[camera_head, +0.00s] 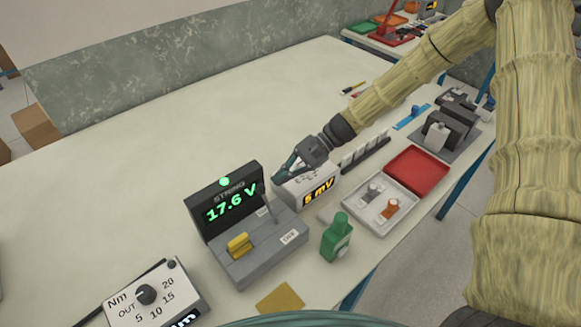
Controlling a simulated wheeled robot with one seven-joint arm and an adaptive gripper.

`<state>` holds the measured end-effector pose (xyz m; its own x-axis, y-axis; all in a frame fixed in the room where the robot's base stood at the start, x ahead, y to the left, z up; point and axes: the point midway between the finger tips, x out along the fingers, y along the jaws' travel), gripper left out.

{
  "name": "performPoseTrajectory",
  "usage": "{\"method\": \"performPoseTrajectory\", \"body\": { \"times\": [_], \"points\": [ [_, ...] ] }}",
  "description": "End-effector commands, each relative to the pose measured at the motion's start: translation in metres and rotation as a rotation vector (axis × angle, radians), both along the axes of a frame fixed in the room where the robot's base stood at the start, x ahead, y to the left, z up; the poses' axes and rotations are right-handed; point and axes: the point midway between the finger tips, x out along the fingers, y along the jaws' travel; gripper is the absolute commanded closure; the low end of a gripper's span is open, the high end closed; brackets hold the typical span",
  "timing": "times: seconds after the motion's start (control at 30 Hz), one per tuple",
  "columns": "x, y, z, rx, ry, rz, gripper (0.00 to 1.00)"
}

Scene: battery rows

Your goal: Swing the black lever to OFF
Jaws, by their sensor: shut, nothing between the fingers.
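A grey switch box (255,265) stands on the table, with a dark display (230,203) that reads "STRING" and "17.6 V" in green, and a green light is lit above it. A thin dark upright lever (270,203) stands at the box's right side, between two small white labels that are too small to read surely. A yellow handle (239,245) sits on the box's left part. My gripper (280,176) is shut and empty, just above and right of the lever's top. I cannot tell whether it touches the lever.
A white meter (307,193) reading "5 mV" stands under my gripper. A green bottle (337,240), a grey tray (365,214) and a red tray (418,170) are to the right. A torque dial box (150,298) is at the lower left.

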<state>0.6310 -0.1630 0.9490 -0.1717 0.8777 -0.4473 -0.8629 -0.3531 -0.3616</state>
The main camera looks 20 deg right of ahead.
Motion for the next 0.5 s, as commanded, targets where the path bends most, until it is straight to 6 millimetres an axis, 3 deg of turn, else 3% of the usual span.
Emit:
{"method": "performPoseTrajectory", "body": {
  "times": [0.2,0.5],
  "points": [
    [-0.005,0.025,-0.011,0.0,0.002,0.001,1.0],
    [-0.008,0.04,-0.02,-0.001,0.0,0.0,1.0]
  ]
}}
